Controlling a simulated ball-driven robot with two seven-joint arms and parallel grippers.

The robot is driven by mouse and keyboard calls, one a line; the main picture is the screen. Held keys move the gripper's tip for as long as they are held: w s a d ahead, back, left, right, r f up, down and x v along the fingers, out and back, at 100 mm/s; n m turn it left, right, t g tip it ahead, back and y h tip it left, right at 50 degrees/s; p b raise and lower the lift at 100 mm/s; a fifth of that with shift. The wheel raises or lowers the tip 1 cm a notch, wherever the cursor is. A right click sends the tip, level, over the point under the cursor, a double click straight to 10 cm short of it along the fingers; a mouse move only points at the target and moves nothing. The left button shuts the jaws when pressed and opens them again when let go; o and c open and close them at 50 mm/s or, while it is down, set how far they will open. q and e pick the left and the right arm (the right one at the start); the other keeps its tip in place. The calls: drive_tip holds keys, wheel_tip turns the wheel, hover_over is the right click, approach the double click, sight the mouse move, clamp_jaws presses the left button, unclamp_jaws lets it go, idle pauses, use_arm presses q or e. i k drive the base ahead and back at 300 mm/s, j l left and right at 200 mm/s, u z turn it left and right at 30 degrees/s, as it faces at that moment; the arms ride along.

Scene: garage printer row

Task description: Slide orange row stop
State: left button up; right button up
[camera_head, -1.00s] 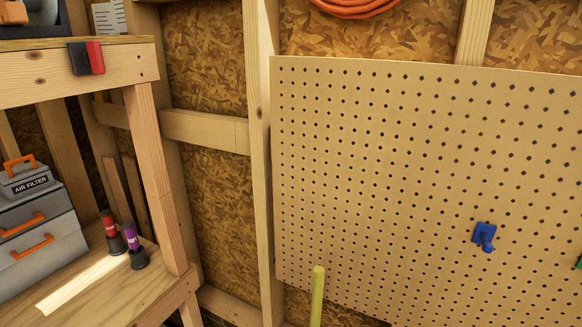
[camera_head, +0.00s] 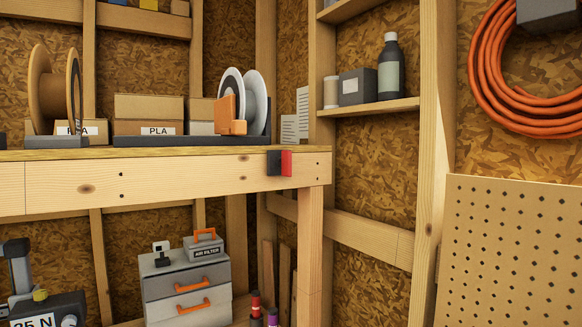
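The orange row stop (camera_head: 232,114) is a small upright orange block on the wooden workbench (camera_head: 60,185). It stands near the right end of the bench, in front of a white and grey spool (camera_head: 258,98). It appears to sit at the right part of a dark low rail (camera_head: 180,140); the exact contact is too small to tell. Neither of my grippers is in view.
A brown spool (camera_head: 40,85) and PLA boxes (camera_head: 150,115) stand left of the stop. A black and red block (camera_head: 280,163) is on the bench's front edge. A grey drawer case (camera_head: 185,290) stands below. A pegboard (camera_head: 515,250) is at right.

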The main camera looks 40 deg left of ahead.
sight(226, 122)
drive_tip(key=k+u, duration=0.1)
drive_tip(key=u, duration=0.4)
drive_tip(key=j+u, duration=0.1)
drive_tip(key=u, duration=0.4)
drive_tip(key=k+j+u, duration=0.15)
drive_tip(key=u, duration=0.3)
